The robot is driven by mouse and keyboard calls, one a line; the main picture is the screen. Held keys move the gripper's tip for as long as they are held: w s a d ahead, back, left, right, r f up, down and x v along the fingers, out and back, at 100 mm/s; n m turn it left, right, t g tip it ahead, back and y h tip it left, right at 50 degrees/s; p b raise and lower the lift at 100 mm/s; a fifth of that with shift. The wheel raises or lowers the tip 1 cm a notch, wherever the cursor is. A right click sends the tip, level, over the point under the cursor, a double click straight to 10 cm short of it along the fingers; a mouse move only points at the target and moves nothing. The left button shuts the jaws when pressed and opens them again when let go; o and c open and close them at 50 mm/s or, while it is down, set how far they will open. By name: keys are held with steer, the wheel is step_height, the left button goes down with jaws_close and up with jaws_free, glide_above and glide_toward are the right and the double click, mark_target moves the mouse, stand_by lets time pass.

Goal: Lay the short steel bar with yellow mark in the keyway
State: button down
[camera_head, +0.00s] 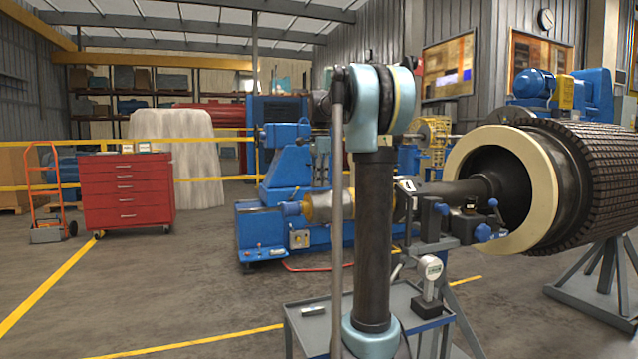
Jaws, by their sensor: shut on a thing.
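The dark shaft (455,188) sticks out to the left from the large rotor (610,185) on the right. I cannot make out a keyway on it at this size. My upright arm stands in front of the shaft's left end and hides part of that area. My gripper cannot be made out; it seems to be hidden behind my arm. I cannot find a bar with a yellow mark. A small grey piece (313,310) lies on the grey cart (300,333), but no yellow shows on it.
A gauge (431,278) on a dark base stands on the cart. A bracket with blue knobs (486,233) sits below the shaft. The rotor rests on grey trestles (590,285). A blue machine (287,180) and a red tool chest (127,192) stand behind.

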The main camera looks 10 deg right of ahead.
steer(key=shift+f, duration=0.85)
stand_by(1.5)
steer(key=shift+r, duration=0.15)
stand_by(0.4)
stand_by(0.4)
steer(key=c, duration=1.5)
jaws_free()
steer(key=o, duration=0.5)
steer(key=shift+o, duration=0.2)
steer(key=shift+r, duration=3.5)
